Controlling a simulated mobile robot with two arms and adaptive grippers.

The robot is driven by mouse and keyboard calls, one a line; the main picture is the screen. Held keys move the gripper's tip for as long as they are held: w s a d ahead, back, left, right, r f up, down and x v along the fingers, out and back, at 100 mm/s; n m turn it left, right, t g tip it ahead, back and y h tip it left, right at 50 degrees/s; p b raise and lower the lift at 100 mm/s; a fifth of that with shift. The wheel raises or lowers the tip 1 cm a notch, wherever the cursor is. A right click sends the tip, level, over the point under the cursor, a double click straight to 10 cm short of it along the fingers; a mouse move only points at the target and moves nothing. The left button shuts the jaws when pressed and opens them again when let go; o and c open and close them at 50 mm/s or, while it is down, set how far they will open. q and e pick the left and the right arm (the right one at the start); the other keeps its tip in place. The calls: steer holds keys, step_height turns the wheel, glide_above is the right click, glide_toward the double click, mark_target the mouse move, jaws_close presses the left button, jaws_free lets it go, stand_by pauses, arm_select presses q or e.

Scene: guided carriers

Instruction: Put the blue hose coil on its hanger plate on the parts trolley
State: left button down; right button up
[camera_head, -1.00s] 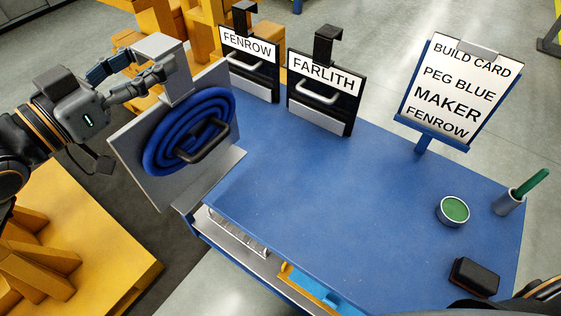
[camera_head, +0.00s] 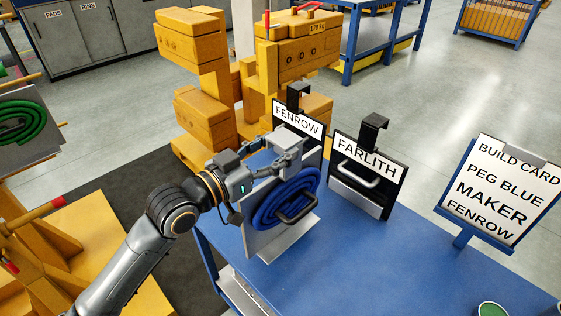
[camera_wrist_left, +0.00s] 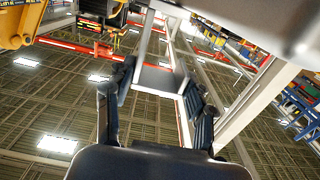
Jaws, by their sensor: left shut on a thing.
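The blue hose coil (camera_head: 268,208) is mounted on a grey backing plate with a dark handle across its front. My left gripper (camera_head: 287,150) is shut on the grey block on top of that plate. In the left wrist view the fingers (camera_wrist_left: 160,100) close on both sides of the grey block (camera_wrist_left: 160,80). The coil's plate stands upright over the trolley's left end, in front of the FENROW hanger plate (camera_head: 298,122) and partly hiding it. I cannot tell whether they touch. The FARLITH hanger plate (camera_head: 365,163) stands to the right. My right gripper is out of view.
The blue trolley top (camera_head: 380,260) is clear in the middle. The build card (camera_head: 500,195) reads PEG BLUE, MAKER FENROW. A green coil (camera_head: 20,122) hangs at far left. Yellow blocks (camera_head: 195,65) stand behind the trolley.

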arm_select(q)
steer(key=shift+w+d+f, duration=0.4)
steer(key=shift+d+f, duration=0.1)
steer(key=shift+f, duration=0.05)
step_height(320, 180, down, 3)
steer(key=shift+w+d+r+p, duration=0.1)
steer(key=shift+d+p, duration=0.05)
steer(key=shift+p, duration=0.4)
steer(key=shift+f, duration=0.3)
